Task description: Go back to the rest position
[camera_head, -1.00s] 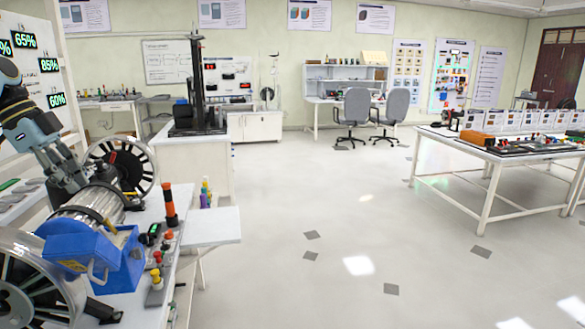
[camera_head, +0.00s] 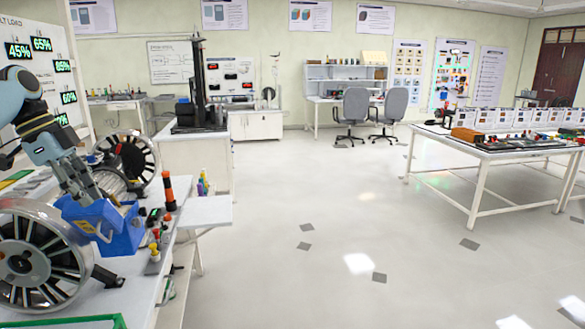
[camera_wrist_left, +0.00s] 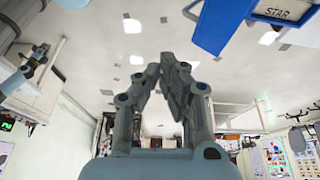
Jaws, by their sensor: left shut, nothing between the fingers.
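My left arm comes in from the left in the head view, over the near bench. Its gripper (camera_head: 100,200) is beside or above a blue box (camera_head: 117,237); the head view does not settle whether they touch. In the left wrist view the gripper (camera_wrist_left: 167,65) has its fingers together with nothing between them. The blue box also shows at the top right of that view (camera_wrist_left: 225,22), apart from the fingertips.
A large spoked wheel (camera_head: 30,258) stands at the front left, another wheel (camera_head: 138,155) behind. An orange-and-black cylinder (camera_head: 169,193) and coloured buttons (camera_head: 155,235) line the bench's right side. Open floor (camera_head: 320,210) lies right, before a long white table (camera_head: 490,150).

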